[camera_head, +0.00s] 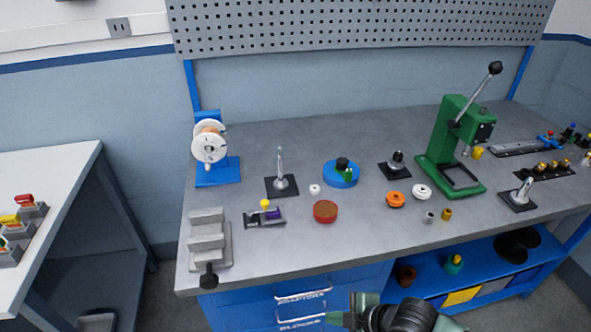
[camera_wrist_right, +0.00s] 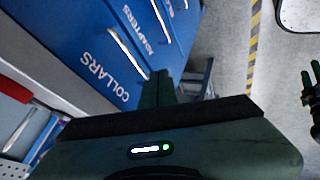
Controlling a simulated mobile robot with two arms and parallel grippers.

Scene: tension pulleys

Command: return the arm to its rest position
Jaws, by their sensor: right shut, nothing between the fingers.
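My right gripper (camera_head: 340,319) is at the bottom edge of the head view, in front of the bench's blue drawers and below the worktop. Its dark green fingers are shut with nothing between them. In the right wrist view the closed fingers (camera_wrist_right: 156,89) point toward the blue drawer fronts, apart from them as far as I can tell. Part of my right arm (camera_head: 405,316) shows beside the gripper in the head view.
The grey worktop (camera_head: 300,245) holds a white spool (camera_head: 209,143), a green press (camera_head: 455,140), a grey stepped block (camera_head: 208,238) and several small parts. Blue drawers (camera_head: 300,305) and an open shelf (camera_head: 440,280) are below. A white table (camera_head: 60,180) stands left. The wrist view shows open floor (camera_wrist_right: 228,60).

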